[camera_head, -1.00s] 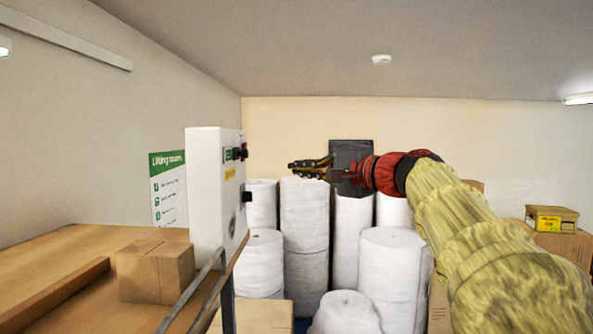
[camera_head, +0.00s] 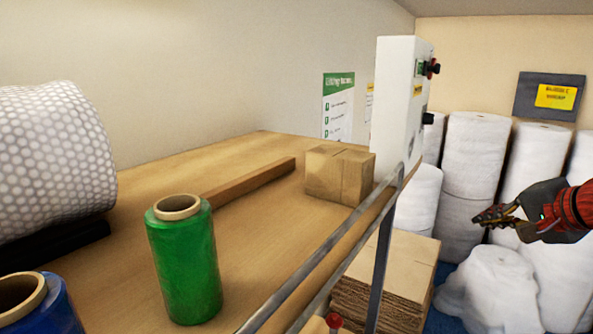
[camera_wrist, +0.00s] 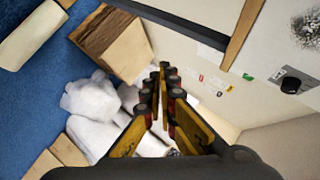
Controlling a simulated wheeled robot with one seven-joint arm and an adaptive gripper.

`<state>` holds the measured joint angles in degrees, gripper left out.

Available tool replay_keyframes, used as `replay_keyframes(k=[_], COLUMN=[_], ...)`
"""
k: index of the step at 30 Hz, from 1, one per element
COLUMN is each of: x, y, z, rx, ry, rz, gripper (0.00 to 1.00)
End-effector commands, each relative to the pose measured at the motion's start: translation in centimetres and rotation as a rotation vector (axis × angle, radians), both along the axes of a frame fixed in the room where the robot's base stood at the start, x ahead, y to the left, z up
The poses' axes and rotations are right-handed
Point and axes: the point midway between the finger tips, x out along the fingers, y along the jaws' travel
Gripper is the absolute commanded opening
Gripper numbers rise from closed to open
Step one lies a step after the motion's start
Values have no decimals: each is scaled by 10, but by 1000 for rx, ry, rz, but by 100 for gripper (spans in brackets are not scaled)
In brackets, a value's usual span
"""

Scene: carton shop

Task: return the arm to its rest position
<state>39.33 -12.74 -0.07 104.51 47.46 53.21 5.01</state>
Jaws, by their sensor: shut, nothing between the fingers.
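My gripper (camera_head: 497,216) is at the right edge of the head view, in front of the white rolls and to the right of the bench and the control box. Its fingers point left and are shut with nothing between them. In the wrist view my gripper (camera_wrist: 163,82) shows from behind, its fingers close together and empty. The red-covered wrist of my arm shows behind it; the rest of the arm is out of the head view.
The bench bears a carton (camera_head: 338,174), a green film roll (camera_head: 184,262) and a bubble-wrap roll (camera_head: 50,160). Stacked cardboard (camera_head: 385,285) and white rolls (camera_head: 475,165) stand beyond.

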Motion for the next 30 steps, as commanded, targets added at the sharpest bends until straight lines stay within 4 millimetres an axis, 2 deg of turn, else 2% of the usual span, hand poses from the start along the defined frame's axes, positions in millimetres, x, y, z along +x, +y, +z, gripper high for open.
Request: replay_keyframes(k=[1, 3, 8, 12, 18, 22, 25, 30], x=[-13, -33, -85, -136, -207, -228, -231, -231], y=[15, 32, 72, 105, 148, 174, 190, 202], z=[-35, -77, -169, -247, -351, -385, -387, -389], rx=[-46, -117, -292, -459, -702, -777, -803, -816], ry=[56, 136, 297, 411, 494, 458, 409, 383], rz=[34, 83, 224, 375, 612, 713, 753, 786], gripper=[0, 0, 0, 0, 0, 0, 0, 0])
